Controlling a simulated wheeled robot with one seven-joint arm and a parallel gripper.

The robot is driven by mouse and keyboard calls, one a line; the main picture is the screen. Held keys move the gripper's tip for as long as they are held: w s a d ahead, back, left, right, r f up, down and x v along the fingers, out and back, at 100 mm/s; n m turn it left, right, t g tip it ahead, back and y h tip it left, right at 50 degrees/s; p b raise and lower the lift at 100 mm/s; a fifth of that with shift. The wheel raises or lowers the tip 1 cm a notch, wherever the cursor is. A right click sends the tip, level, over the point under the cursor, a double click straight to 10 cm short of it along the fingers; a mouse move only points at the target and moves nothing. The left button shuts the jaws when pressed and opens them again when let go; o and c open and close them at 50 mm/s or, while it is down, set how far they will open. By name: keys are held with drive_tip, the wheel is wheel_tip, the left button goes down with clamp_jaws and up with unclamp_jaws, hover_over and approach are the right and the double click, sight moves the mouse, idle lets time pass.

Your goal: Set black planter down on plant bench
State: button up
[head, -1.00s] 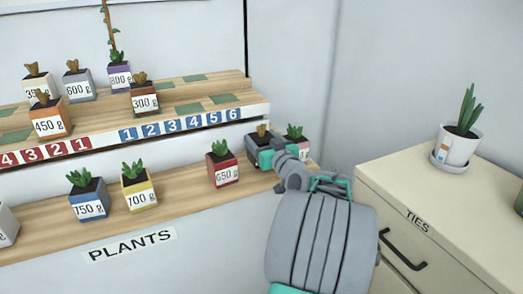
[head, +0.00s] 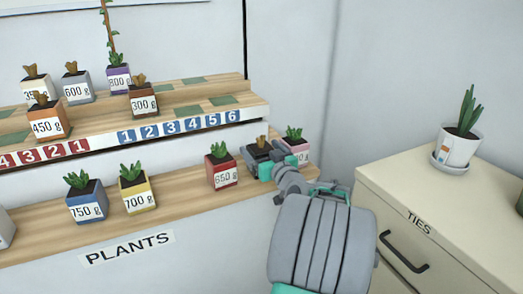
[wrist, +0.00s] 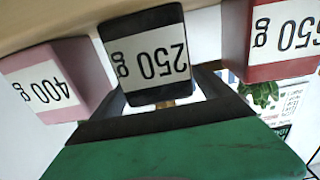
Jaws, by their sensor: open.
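The black planter (head: 257,154), with a brown stub in its soil, stands upright on the lower wooden shelf, the plant bench (head: 180,207) with the PLANTS label. It is between the red 650 g planter (head: 221,172) and the pink 400 g planter (head: 297,149). My gripper (head: 264,174) is open just in front of the black planter and hides part of its front. The wrist view is upside down and shows the black planter (wrist: 146,48) with its 250 g label, clear of the open fingers or nearly so. I cannot tell whether a finger touches it.
The blue 750 g planter (head: 87,202) and yellow 700 g planter (head: 137,192) stand further left on the bench. An upper shelf (head: 180,107) with several planters overhangs behind. A cream cabinet (head: 440,206) with a white potted plant (head: 460,148) is at the right.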

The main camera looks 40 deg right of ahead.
drive_tip(key=shift+r+p, duration=0.3)
drive_tip(key=v, duration=1.2)
